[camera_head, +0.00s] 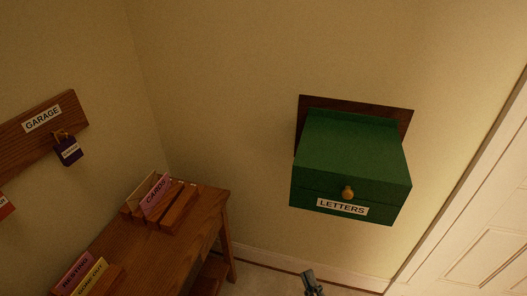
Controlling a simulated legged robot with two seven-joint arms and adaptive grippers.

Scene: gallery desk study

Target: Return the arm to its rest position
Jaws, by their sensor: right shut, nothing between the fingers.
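My right gripper (312,283) shows only in part at the bottom edge of the head view, right of centre. It is shut and holds nothing. It is below a green box labelled LETTERS (350,165) on the wall and apart from it. The rest of the right arm is out of view. My left gripper is not in view.
A wooden desk (205,215) at the lower left bears a wooden rack (178,212) with a pink CARDS card (155,193). A GARAGE board (40,125) with a purple tag (67,150) hangs at left. A white door (490,230) is at right.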

